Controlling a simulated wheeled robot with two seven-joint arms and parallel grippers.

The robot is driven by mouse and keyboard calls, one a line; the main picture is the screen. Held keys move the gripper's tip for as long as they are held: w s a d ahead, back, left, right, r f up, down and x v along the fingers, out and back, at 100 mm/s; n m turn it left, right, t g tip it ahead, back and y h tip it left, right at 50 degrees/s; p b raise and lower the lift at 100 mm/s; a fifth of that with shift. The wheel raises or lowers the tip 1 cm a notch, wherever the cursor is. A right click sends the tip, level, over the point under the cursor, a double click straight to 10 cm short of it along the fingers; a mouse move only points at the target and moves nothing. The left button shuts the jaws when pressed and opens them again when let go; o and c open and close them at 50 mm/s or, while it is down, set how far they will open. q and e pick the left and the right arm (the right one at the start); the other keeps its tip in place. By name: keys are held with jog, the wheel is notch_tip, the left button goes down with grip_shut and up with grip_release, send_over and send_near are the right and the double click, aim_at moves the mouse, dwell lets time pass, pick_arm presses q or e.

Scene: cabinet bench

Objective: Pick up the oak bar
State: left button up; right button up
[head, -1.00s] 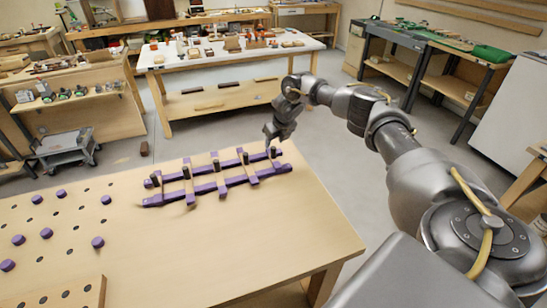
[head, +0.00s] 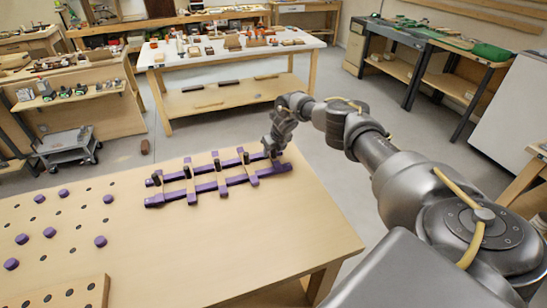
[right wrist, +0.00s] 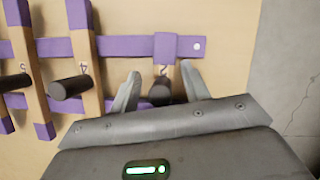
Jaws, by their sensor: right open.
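Several short oak bars with purple ends lie across two long purple rails (head: 207,197) on the bench; one oak bar (head: 221,178) is near the rack's middle. Two bars show at the left of the right wrist view, the nearer one being this oak bar (right wrist: 84,45). Dark cylinders stand along the rack. My right gripper (right wrist: 160,88) is open at the rack's right end, with a dark cylinder (right wrist: 160,94) between its fingers, below a purple block (right wrist: 180,48). In the head view the right gripper (head: 273,150) hides part of that end. My left gripper is not in view.
Purple round pegs (head: 49,232) and dark holes cover the bench's left part. A holed wooden board (head: 70,296) lies at the near left. The bench top (head: 250,240) in front of the rack is clear. A white-topped table (head: 230,50) stands beyond.

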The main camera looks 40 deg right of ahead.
jog(key=shift+c, duration=0.5)
grip_shut()
jog(key=shift+r, duration=0.15)
